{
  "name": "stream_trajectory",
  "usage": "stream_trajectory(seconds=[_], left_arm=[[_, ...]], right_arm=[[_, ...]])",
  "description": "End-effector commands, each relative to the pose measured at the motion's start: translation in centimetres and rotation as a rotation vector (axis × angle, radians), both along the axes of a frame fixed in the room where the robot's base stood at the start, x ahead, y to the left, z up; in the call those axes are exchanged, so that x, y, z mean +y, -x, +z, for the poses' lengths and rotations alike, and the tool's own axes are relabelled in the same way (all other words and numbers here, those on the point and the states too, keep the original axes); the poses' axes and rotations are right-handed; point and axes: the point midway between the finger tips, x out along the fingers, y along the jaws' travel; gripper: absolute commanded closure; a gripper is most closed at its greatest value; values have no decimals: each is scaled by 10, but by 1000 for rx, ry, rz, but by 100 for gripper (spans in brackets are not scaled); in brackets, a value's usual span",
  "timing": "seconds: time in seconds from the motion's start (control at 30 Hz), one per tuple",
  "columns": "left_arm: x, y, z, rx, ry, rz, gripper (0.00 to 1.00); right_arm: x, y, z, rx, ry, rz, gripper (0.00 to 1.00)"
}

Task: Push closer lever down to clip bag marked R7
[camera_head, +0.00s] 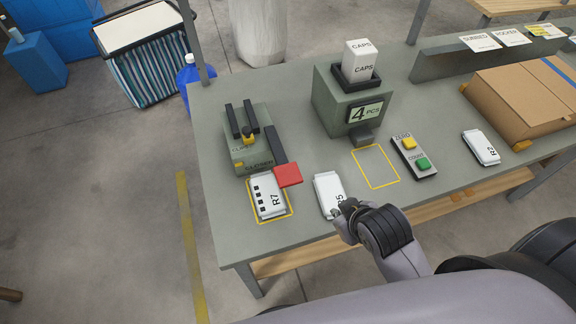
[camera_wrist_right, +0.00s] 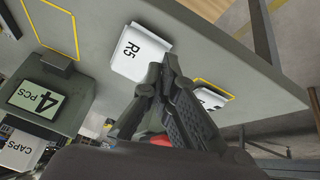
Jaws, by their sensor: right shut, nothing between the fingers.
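The bag marked R7 (camera_head: 269,197) is white with dark squares and lies inside a yellow outline at the table's front left. The closer (camera_head: 247,140) is a green box behind it. Its dark lever ends in a red pad (camera_head: 288,175) that sits beside the R7 bag's upper right. My right gripper (camera_head: 342,211) is shut and empty, beside the bag marked R5 (camera_head: 327,193) and partly covering it. In the right wrist view the shut fingers (camera_wrist_right: 163,75) are near the R5 bag (camera_wrist_right: 138,54), with a bit of red behind them. My left gripper is not seen.
A green counter box with a "4 PCS" display (camera_head: 364,112) stands behind an empty yellow outline (camera_head: 375,167). A button box (camera_head: 413,155), the R2 bag (camera_head: 482,148) and a cardboard box (camera_head: 525,100) are to the right. The table's front edge is close to my right arm.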

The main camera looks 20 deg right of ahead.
Motion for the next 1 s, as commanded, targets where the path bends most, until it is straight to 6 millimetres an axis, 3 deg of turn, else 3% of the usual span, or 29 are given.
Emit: stream_trajectory(seconds=[0.1,0.3,0.47,0.6,0.8,0.9,1.0], left_arm=[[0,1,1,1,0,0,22],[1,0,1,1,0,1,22],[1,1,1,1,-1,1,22],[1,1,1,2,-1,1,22],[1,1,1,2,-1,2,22],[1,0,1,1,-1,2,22],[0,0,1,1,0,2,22]], right_arm=[[0,-48,30,-187,84,85,100],[9,-114,81,-471,233,227,100],[26,-156,130,-707,374,355,100],[50,-185,183,-944,534,492,100],[105,-202,262,-1328,834,746,100],[142,-195,294,-1539,1021,906,100],[178,-180,310,-1738,1215,1082,100]])
